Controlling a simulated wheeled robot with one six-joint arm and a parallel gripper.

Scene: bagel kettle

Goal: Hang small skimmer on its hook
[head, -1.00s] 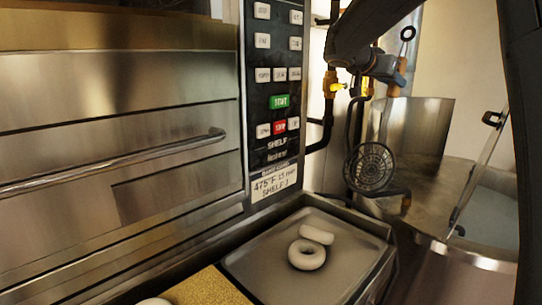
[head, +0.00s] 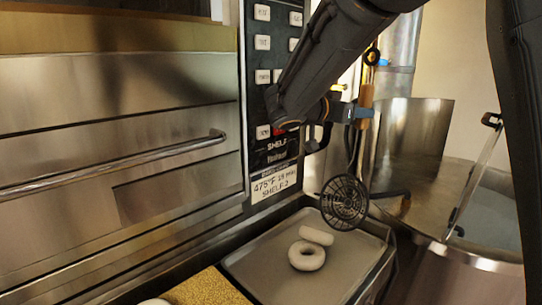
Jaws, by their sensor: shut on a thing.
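The small skimmer hangs upright from my gripper (head: 362,112), which is shut on its wooden handle (head: 366,96). The skimmer's round dark wire head (head: 345,202) is at the bottom, above the right part of the tray. The fingertips are small and partly hidden by my arm. I cannot make out the skimmer's hook in this view.
A metal tray (head: 262,268) with a bagel (head: 306,256) and another dough piece (head: 316,234) lies below. The oven with its handle (head: 110,163) and control panel stands left. A steel kettle (head: 440,262) with a raised guard stands right. Pipes run behind the skimmer.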

